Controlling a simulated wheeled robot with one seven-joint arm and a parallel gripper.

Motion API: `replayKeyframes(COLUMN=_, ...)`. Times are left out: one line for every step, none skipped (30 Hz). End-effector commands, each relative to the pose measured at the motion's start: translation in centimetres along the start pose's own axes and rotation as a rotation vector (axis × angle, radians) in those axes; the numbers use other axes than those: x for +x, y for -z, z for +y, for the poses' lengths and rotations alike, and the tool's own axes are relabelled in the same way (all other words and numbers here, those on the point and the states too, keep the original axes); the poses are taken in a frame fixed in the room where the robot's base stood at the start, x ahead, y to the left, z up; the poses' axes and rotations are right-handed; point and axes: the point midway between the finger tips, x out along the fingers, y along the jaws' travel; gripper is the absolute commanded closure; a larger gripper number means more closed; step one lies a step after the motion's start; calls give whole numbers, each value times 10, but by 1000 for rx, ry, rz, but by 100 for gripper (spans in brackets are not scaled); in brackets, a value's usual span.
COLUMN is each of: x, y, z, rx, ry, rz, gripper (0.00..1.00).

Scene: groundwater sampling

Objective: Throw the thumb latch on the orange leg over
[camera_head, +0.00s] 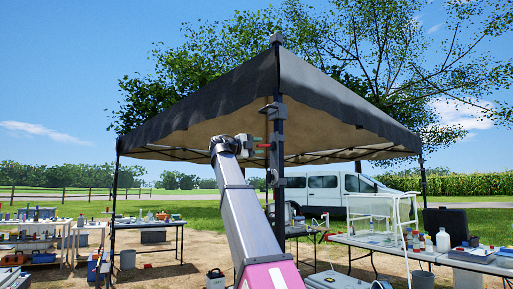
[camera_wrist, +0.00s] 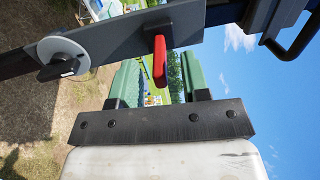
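A red latch lever (camera_wrist: 159,60) sticks out from a dark grey bar of the canopy leg (camera_wrist: 115,45) in the wrist view. My gripper (camera_wrist: 158,72) is open, with its green fingers on either side of the lever. The lever's end is in the gap, with space to both fingers; I cannot tell how deep it sits. In the head view my gripper (camera_head: 251,144) is raised beside the near dark canopy leg (camera_head: 278,185), and a small red part (camera_head: 264,146) shows there. No clearly orange leg colour shows in either view.
A grey disc with a dark knob (camera_wrist: 62,57) sits on the bar at left in the wrist view. The black canopy (camera_head: 220,105) spreads overhead. Tables with bottles (camera_head: 440,258) stand at right and more at left. A white van (camera_head: 325,190) is parked behind.

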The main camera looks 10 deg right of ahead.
Motion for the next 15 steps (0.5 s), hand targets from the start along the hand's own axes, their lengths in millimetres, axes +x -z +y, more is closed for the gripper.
replayKeyframes(x=0, y=0, z=0, rx=0, ry=0, rz=0, gripper=70)
replayKeyframes(x=0, y=0, z=0, rx=0, ry=0, rz=0, gripper=80)
replayKeyframes(x=0, y=0, z=0, rx=0, ry=0, rz=0, gripper=93)
replayKeyframes(x=0, y=0, z=0, rx=0, ry=0, rz=0, gripper=100)
replayKeyframes(x=0, y=0, z=0, rx=0, ry=0, rz=0, gripper=100)
replayKeyframes(x=0, y=0, z=0, rx=0, ry=0, rz=0, gripper=100)
replayKeyframes(x=0, y=0, z=0, rx=0, ry=0, rz=0, gripper=100)
replayKeyframes(x=0, y=0, z=0, rx=0, ry=0, rz=0, gripper=100)
replayKeyframes(x=0, y=0, z=1, rx=0, ry=3, rz=0, gripper=100)
replayKeyframes(x=0, y=0, z=2, rx=0, ry=9, rz=1, gripper=100)
replayKeyframes(x=1, y=1, z=4, rx=0, ry=18, rz=0, gripper=100)
replayKeyframes(x=2, y=2, z=8, rx=0, ry=36, rz=1, gripper=100)
replayKeyframes(x=2, y=2, z=11, rx=-1, ry=52, rz=2, gripper=100)
replayKeyframes(x=3, y=2, z=15, rx=-1, ry=70, rz=1, gripper=100)
replayKeyframes(x=4, y=2, z=19, rx=-2, ry=95, rz=1, gripper=99)
